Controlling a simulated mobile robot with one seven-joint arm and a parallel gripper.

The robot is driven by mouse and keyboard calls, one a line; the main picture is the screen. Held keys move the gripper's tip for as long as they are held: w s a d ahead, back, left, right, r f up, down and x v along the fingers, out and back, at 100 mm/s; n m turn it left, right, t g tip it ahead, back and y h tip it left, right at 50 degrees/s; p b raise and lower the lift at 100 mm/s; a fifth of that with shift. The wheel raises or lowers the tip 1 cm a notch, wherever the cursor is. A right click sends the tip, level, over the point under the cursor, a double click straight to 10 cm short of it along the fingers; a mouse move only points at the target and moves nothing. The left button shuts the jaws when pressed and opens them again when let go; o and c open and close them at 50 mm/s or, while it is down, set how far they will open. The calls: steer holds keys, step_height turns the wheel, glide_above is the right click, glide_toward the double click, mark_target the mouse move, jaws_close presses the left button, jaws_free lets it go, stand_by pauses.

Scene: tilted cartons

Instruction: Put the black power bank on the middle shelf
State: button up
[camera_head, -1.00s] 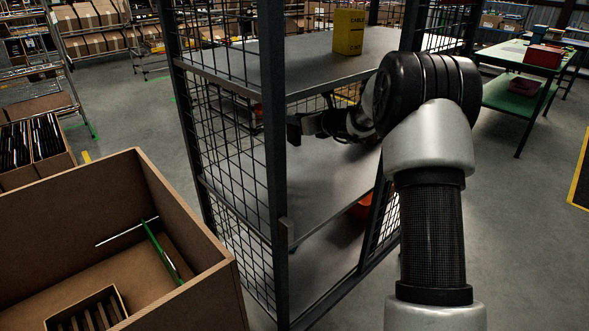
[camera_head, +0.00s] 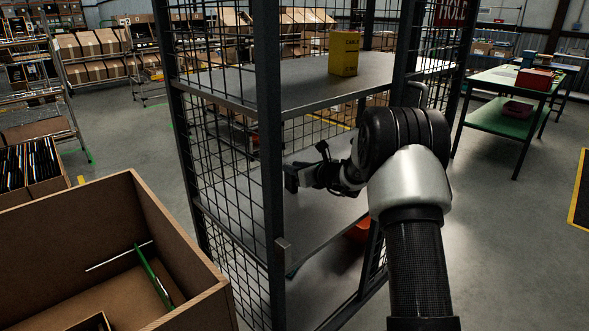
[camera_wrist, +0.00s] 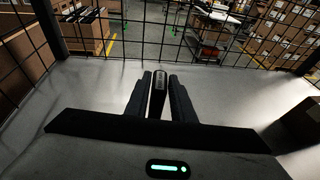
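The black power bank (camera_wrist: 158,90) is narrow and dark with a pale edge, upright between the two fingers in the wrist view. My gripper (camera_wrist: 160,98) is shut on it. In the head view my gripper (camera_head: 294,177) reaches in from the right, between the top and middle shelves of the dark metal rack. A dark block shows at its tip, where power bank and fingers cannot be told apart. The middle shelf (camera_head: 262,225) is a grey board below the gripper, partly hidden by my arm. A gap seems to remain between gripper and board.
Wire mesh (camera_head: 225,170) closes the rack's left side, with a dark front post (camera_head: 270,150). A yellow box (camera_head: 343,54) stands on the top shelf (camera_head: 300,88). A large open carton (camera_head: 195,255) is at lower left. A dark brown thing (camera_wrist: 303,125) is at the wrist view's right edge.

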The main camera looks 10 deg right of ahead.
steer(key=shift+o, duration=1.2)
steer(key=shift+r, duration=0.15)
steer(key=p+v, duration=0.1)
steer(key=v, duration=1.1)
steer(key=shift+p, duration=0.3)
